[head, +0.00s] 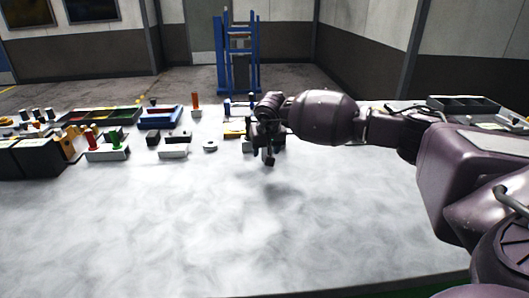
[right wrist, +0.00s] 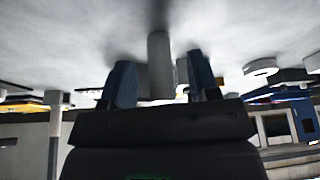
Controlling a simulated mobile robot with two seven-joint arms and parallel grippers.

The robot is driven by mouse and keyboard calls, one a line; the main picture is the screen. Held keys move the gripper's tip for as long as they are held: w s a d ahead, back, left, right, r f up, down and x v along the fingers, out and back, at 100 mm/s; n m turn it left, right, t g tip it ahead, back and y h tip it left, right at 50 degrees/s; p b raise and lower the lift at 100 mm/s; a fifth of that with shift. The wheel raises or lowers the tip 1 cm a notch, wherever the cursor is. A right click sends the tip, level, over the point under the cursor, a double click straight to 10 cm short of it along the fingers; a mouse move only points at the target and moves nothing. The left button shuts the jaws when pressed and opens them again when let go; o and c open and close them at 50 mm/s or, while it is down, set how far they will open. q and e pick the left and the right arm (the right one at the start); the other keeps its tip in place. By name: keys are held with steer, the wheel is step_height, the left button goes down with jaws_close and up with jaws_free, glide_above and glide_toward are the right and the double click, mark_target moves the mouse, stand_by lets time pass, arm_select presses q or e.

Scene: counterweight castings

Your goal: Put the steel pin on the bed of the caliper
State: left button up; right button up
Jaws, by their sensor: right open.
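My right gripper (head: 268,157) hangs above the table right of its middle, with a shadow on the table below it. In the right wrist view its two fingers (right wrist: 162,82) are apart. A pale grey cylinder (right wrist: 159,55), which looks like the steel pin, stands out between the fingers in that view, with clear gaps on both sides. I cannot tell how far it is from them. In the head view the gripper and arm hide what lies behind them. I cannot make out the caliper for certain in either view. My left gripper is not in view.
Along the back stand a block with red and green pegs (head: 107,152), a blue tray (head: 160,119), an orange peg (head: 195,100) and a grey ring (head: 210,146). Black boxes (head: 32,160) are at the left. A grey tray (head: 464,103) is back right. The front table is clear.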

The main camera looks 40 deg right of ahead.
steer(key=shift+x, duration=1.05)
steer(key=shift+r, duration=0.1)
steer(key=shift+c, duration=0.6)
jaws_close()
